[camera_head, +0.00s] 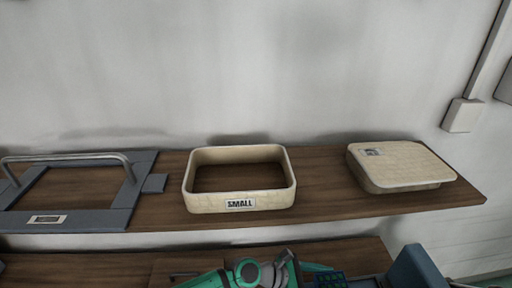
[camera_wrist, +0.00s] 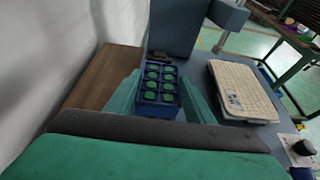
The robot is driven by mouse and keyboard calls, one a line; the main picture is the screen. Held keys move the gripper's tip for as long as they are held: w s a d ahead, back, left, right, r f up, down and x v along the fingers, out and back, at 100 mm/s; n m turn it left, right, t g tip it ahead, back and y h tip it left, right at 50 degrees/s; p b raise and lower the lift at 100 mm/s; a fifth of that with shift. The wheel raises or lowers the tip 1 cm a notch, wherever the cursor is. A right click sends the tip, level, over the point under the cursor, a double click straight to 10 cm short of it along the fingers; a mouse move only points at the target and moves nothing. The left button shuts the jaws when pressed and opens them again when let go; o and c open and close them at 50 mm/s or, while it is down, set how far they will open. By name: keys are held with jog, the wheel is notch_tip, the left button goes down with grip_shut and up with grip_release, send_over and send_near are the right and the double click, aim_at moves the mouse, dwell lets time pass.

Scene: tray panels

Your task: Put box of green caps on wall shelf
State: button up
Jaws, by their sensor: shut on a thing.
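The box of green caps (camera_wrist: 147,108) is a small blue box with several round green caps in two rows. It sits between the two green fingers of my gripper (camera_wrist: 160,82), which are shut on its sides. In the head view only a dark blue part of the box (camera_head: 331,280) shows at the bottom edge, beside my green arm. The wall shelf (camera_head: 325,203) is a brown wooden board across the head view, above and behind the box there. My gripper is mostly cut off in the head view.
On the shelf stand a grey frame with a metal handle (camera_head: 128,205), a cream open frame marked SMALL (camera_head: 240,204) and a cream panel (camera_head: 405,165). Bare wood lies between them. A lower wooden surface (camera_head: 90,268) runs underneath. The wrist view shows another cream panel (camera_wrist: 243,90) at right.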

jog(key=d, duration=0.4)
jog(key=d+f, duration=0.1)
jog(key=d, duration=0.3)
jog(key=w+d, duration=0.1)
jog(key=d, duration=0.3)
jog(key=shift+d+f, duration=0.15)
jog(key=shift+d, duration=0.2)
jog(key=shift+f, duration=0.1)
